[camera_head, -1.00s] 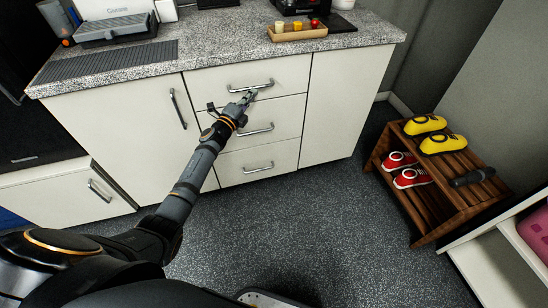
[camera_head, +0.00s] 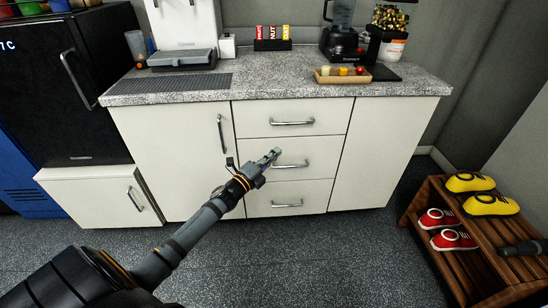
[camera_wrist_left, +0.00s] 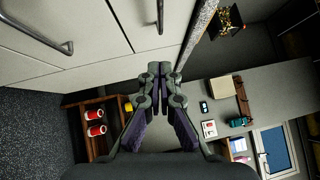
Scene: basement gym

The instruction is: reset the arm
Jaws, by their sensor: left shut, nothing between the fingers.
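My left gripper (camera_head: 272,155) reaches in from the lower left in the head view, in front of the white drawers. It is shut and empty. In the left wrist view its fingers (camera_wrist_left: 160,72) are together with nothing between them. In the head picture the fingertips overlap the area between the top drawer (camera_head: 290,118) and the middle drawer handle (camera_head: 291,165); I cannot tell the exact gap to the fronts. All three drawers look shut.
A black fridge (camera_head: 75,95) stands left. A wooden shoe rack (camera_head: 450,210) with red and yellow shoes stands right. Floor in front of the cabinet is clear.

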